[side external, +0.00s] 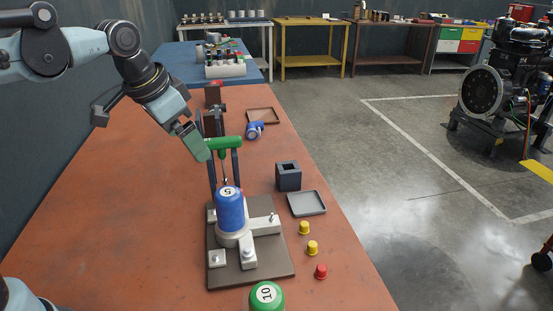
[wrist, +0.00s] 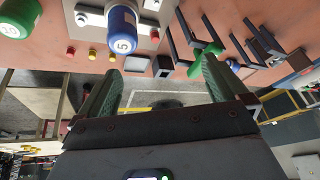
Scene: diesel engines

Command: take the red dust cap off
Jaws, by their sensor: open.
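A red cap (side external: 321,271) stands on the orange tabletop at the front right, in line with two yellow caps (side external: 313,247). It shows at the upper left of the wrist view (wrist: 70,51). A small red spot (side external: 243,190) shows behind the blue filter marked 5 (side external: 230,208); I cannot tell if it is a cap. The filter stands upright on a pale metal fixture (side external: 249,249). My gripper (side external: 200,149) is above the bench, beside the green T-handle (side external: 226,143). Its green fingers (wrist: 161,70) are wide apart and empty.
The T-handle tool sits at a dark post rack (side external: 236,172) behind the filter. A grey square block (side external: 288,176) and a grey tray (side external: 306,203) stand to the right. A green filter marked 10 (side external: 267,296) is at the front. The left tabletop is clear.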

